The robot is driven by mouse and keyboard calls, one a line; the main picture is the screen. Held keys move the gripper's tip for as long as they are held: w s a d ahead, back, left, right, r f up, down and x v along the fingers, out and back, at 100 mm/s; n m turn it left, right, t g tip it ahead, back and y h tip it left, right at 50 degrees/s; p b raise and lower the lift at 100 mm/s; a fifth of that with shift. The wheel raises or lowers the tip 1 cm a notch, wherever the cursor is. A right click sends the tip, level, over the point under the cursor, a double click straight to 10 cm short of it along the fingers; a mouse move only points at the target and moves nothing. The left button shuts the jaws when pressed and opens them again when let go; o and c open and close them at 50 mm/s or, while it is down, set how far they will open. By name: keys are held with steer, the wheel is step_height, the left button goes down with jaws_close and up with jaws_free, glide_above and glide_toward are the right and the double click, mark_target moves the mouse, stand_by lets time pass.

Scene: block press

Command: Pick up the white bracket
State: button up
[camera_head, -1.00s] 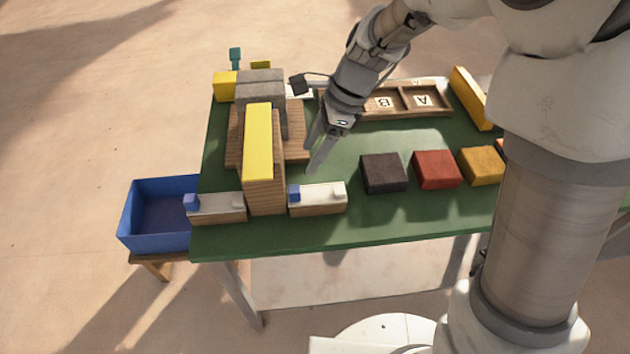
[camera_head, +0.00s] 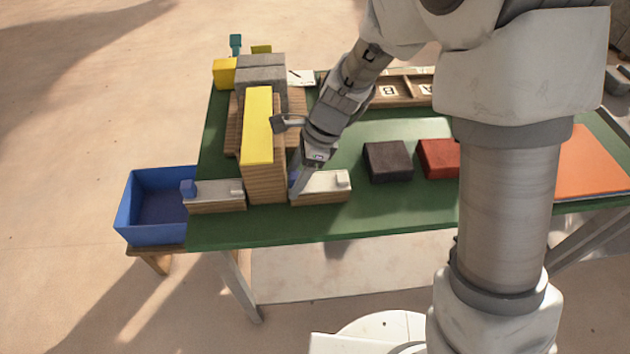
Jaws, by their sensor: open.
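I cannot tell which is the white bracket. The right piece (camera_head: 325,182) is just right of the yellow-topped wooden block, and the left piece (camera_head: 218,189) is left of it. No held object is visible.
The tall yellow-topped block (camera_head: 257,125) stands close left of my gripper. A dark block (camera_head: 388,161) and a red block (camera_head: 438,158) lie to the right on the green table (camera_head: 400,210). A blue bin (camera_head: 128,210) stands at the left. A wooden lettered tray (camera_head: 404,100) is behind.

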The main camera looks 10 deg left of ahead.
jaws_close()
steer(key=shift+r, duration=0.1)
stand_by(0.3)
